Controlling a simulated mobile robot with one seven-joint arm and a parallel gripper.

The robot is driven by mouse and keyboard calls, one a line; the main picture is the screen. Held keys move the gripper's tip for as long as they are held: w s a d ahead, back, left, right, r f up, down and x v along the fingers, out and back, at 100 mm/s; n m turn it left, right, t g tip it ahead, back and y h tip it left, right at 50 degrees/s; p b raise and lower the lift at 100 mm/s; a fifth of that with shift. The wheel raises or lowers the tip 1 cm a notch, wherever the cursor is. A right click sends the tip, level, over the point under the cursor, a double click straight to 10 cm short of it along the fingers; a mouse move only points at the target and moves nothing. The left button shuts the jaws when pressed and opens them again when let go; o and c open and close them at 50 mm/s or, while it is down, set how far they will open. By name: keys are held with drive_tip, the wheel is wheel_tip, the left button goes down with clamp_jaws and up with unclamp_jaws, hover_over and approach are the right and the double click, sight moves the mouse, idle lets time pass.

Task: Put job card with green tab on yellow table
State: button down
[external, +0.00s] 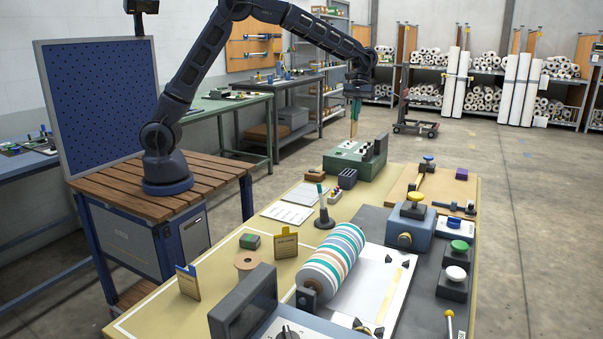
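My gripper (357,96) hangs from the outstretched arm at the upper middle, above the far end of the table. It appears shut on a narrow tan piece with green at its top, seen nearly edge-on, which looks like the job card with green tab (354,125). The fingers and the card's upper part blend together. The yellow table (222,287) fills the lower middle. A tan card with a blue tab (188,282) stands at its near left, and another tan card with a yellowish tab (284,243) stands farther back.
The table bears a striped roller (334,262), a green control box (356,158), a dark-screened unit (243,305), a blue-grey box with a yellow knob (407,228) and a dark upright tool (324,210). A white sheet (288,212) lies flat. Bare yellow surface shows at left.

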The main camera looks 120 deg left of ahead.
wheel_tip(320, 180, up, 5)
drive_tip(key=shift+r, duration=0.1)
drive_tip(key=w+d+f+m+g+y, duration=0.1)
drive_tip(key=w+d+m+y, duration=0.3)
drive_tip(key=d, duration=1)
drive_tip(key=w+d+f+m+g+y, duration=0.15)
drive_tip(key=d+m, duration=0.45)
drive_tip(key=d, duration=0.8)
drive_tip(key=w+d+f+m+g+y, duration=0.1)
drive_tip(key=w+d+m+y, duration=0.4)
drive_tip(key=d, duration=0.9)
drive_tip(key=s+d+r+m+t+h, duration=0.1)
drive_tip(key=s+d+m+t, duration=0.35)
drive_tip(key=d, duration=0.95)
drive_tip(key=s+d+r+m+t, duration=0.1)
drive_tip(key=s+d+m+t, duration=0.4)
drive_tip(key=d, duration=0.8)
drive_tip(key=s+d+r+m+t+h, duration=0.1)
drive_tip(key=s+d+m+t, duration=0.15)
drive_tip(key=d+m, duration=0.75)
drive_tip(key=shift+s+d+f+n+y, duration=0.1)
drive_tip(key=shift+d+f+n, duration=0.6)
drive_tip(key=shift+f, duration=3.95)
drive_tip(key=shift+s+d+f+n+y, duration=0.1)
drive_tip(key=shift+d+f+n, duration=0.55)
drive_tip(key=shift+f, duration=4)
drive_tip(key=shift+s+d+f+n+y, duration=0.1)
drive_tip(key=shift+d+f+n, duration=0.6)
drive_tip(key=shift+f, duration=3.95)
